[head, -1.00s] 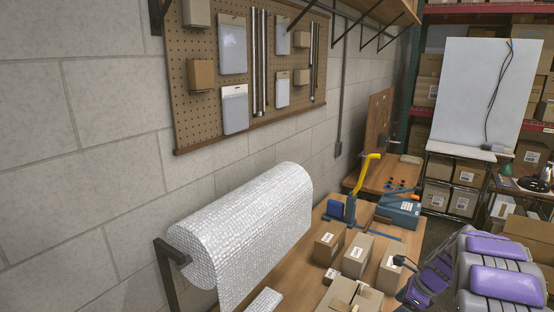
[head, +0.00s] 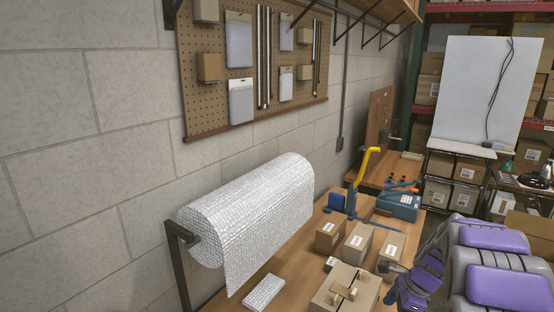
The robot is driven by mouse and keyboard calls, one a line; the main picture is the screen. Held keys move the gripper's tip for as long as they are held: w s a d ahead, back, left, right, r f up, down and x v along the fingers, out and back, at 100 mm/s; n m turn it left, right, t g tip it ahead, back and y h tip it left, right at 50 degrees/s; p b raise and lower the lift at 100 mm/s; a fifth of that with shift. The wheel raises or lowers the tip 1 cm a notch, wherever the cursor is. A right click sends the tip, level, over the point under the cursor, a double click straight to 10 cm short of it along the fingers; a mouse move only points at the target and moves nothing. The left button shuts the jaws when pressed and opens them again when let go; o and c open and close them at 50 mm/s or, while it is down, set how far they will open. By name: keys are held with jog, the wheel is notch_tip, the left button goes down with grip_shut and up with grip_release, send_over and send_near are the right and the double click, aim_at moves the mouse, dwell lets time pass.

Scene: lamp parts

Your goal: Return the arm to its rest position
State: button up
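My arm, with purple and grey covers, reaches in from the lower right of the head view. My gripper (head: 388,267) is small and dark at its end, low over the right side of the wooden workbench (head: 285,262). No lamp parts can be clearly made out on the workbench.
A bubble-wrap roll (head: 250,205) stands at the bench's left, with a wrapped packet (head: 264,292) near it. Several boxes, a yellow-handled tool (head: 366,165) and a blue toolbox (head: 399,206) crowd the bench. A pegboard (head: 200,100) hangs on the wall.

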jog(key=s+a+r+n+g+h+b, duration=0.1)
jog(key=s+a+n+b, duration=0.2)
jog(key=s+a+n, duration=0.55)
jog(key=s+a+r+n+g+b, duration=0.15)
jog(key=s+a+n, duration=0.3)
jog(key=s, duration=0.65)
jog(key=s+a+f+n+h+b, duration=0.1)
jog(key=s+n, duration=0.3)
jog(key=s, duration=0.4)
jog(key=s+a+f+n+h+b, duration=0.1)
jog(key=s+f+n+b, duration=0.1)
jog(key=s, duration=0.5)
jog(key=shift+s+a+f+n+g+b, duration=0.35)
jog(key=shift+s+n+b, duration=0.1)
jog(key=shift+n, duration=0.55)
jog(key=shift+w, duration=0.1)
jog(key=shift+c, duration=0.4)
